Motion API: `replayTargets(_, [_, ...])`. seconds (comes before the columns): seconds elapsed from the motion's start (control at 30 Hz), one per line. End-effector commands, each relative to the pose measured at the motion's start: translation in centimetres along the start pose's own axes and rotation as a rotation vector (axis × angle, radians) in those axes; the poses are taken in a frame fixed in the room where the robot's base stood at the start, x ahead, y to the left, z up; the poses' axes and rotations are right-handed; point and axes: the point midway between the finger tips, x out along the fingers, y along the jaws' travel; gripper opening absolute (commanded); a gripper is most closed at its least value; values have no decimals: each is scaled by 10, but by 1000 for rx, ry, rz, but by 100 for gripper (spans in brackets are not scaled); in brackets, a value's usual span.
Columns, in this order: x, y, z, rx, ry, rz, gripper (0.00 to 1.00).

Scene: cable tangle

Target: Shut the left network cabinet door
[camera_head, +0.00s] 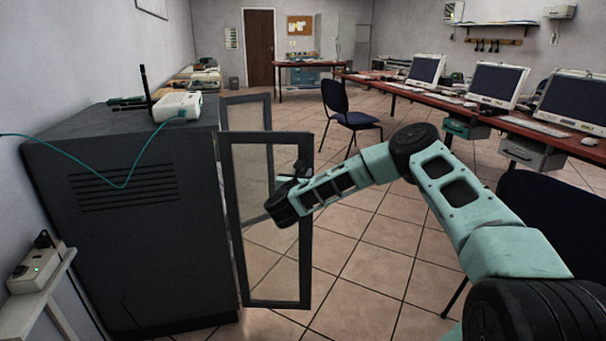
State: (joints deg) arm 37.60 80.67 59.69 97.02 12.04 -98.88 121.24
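The dark network cabinet (120,245) stands at the left against the wall, its front turned to the right. Its nearer door (233,268), the left one as one faces the front, has a dark frame and a see-through pane. It stands open, swung out from the cabinet's near front edge. The farther door (262,98) is also open and shows partly behind it. My gripper (290,182) is by the nearer door, overlapping its pane and free edge in the picture. Its fingers are small and dark there, so I cannot tell their opening or whether they touch the door.
A white router (178,106) with a black antenna sits on the cabinet, a green cable (122,187) hanging from it. A blue chair (350,112) stands beyond my arm, and a dark chair (555,225) at the right. Tiled floor (365,250) lies clear right of the door.

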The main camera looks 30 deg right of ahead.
Motion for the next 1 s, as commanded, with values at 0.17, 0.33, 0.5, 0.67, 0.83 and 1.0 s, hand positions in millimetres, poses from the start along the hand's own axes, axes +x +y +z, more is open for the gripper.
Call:
replayTargets(0.17, [7,0,0,0,0,0,26])
replayTargets(0.33, [8,0,0,0,0,1,26])
replayTargets(0.5, [7,0,0,0,0,1,0])
replayTargets(0.67, [7,0,0,0,0,1,0])
replayTargets(0.83, [13,-1,-1,0,0,19,0])
replayTargets(1.0, [29,-1,-3,0,-1,81,0])
